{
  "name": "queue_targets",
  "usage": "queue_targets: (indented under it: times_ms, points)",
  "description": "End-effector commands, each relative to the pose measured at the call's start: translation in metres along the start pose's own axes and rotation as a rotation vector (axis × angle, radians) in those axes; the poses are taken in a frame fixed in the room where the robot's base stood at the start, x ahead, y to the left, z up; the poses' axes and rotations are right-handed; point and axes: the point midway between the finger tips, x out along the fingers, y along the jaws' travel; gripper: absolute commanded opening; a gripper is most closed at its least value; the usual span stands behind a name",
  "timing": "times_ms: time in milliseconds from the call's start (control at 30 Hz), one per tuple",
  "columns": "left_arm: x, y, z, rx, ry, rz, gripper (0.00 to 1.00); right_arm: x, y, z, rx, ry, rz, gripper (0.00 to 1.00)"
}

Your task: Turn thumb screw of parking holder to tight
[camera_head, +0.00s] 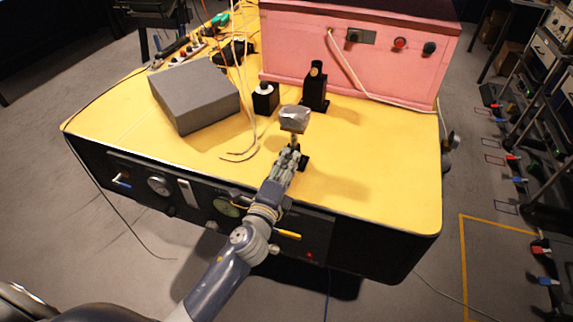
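My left gripper (291,157) reaches over the front of the yellow-topped bench from the lower left. Its fingertips are at or just in front of a short stem below a silver-grey block (294,118). A small dark base (304,164) shows just right of the fingers. I cannot tell whether the fingers touch the stem or are closed on it. No thumb screw can be made out there. A black upright holder (315,88) with a brass-coloured round part at its top stands farther back. I cannot tell which of these is the parking holder. My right gripper is out of view.
A small black box with a white top (265,98) and a grey foam block (195,95) stand left of the holder. Pale loose wires (243,130) hang between them. A pink enclosure (370,55) closes off the back. The bench's right side (390,180) is clear.

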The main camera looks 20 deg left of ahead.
Motion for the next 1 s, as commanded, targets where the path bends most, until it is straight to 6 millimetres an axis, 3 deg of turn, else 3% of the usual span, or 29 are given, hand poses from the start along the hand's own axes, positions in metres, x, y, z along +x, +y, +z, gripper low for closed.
queue_targets:
  times_ms: [533, 1000]
  points:
    - [-0.010, 0.007, -0.001, 0.000, 0.000, 0.013, 0.41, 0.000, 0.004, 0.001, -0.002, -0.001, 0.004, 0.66]
    - [-0.085, 0.006, -0.001, -0.004, 0.000, 0.015, 0.41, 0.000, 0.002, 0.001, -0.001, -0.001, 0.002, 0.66]
